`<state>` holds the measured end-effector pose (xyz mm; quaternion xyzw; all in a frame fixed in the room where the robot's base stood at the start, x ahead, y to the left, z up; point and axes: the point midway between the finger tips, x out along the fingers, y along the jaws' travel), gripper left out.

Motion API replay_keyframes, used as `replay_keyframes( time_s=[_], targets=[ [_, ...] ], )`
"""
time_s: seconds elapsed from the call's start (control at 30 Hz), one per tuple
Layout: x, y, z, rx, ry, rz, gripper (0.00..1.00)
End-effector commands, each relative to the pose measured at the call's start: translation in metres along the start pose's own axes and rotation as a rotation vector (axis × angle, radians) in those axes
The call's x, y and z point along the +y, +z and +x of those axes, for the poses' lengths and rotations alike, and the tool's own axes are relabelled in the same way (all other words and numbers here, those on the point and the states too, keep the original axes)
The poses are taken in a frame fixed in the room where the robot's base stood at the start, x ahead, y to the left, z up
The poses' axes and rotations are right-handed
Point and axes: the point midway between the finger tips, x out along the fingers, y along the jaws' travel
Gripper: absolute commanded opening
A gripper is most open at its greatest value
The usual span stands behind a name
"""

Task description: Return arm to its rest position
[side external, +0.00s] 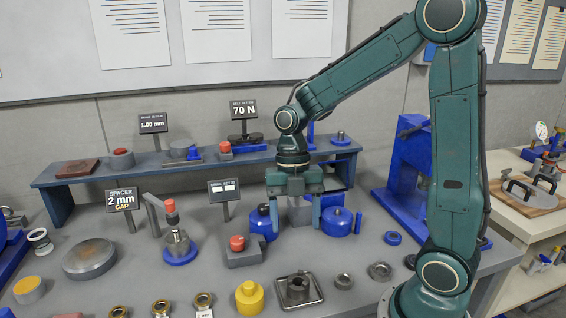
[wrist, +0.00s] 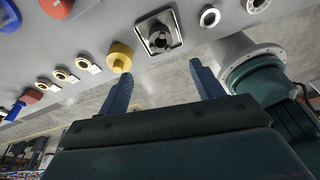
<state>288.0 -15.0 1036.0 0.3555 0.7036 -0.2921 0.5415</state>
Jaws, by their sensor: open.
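My gripper (side external: 296,210) hangs pointing down above the grey workbench in the side external view, in front of the raised shelf. Its two fingers are apart, and I see nothing held between them. A pale grey part shows between or behind the fingers in that view; I cannot tell which. In the wrist view my gripper's fingers (wrist: 160,85) are also spread, with bench edge and floor beyond them. The arm bends up from its base at the right and reaches left.
Blue round pots (side external: 337,222) stand close behind and beside my gripper. A square metal tray with a fitting (side external: 315,299) and a yellow weight (side external: 250,297) lie in front. A blue press frame (side external: 405,165) stands right. The raised shelf (side external: 90,178) runs behind. Small signs stand left.

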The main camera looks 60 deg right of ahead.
Motion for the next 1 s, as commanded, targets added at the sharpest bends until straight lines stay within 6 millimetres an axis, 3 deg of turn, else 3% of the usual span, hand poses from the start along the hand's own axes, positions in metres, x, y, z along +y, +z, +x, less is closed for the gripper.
replay_keyframes(
  time_s=[0.57, 1.0],
  targets=[
    [-0.023, -0.042, -0.047, -0.15, 0.218, 0.771, 0.66],
    [-0.049, -0.072, -0.071, -0.113, 0.48, 1.367, 0.66]
  ],
)
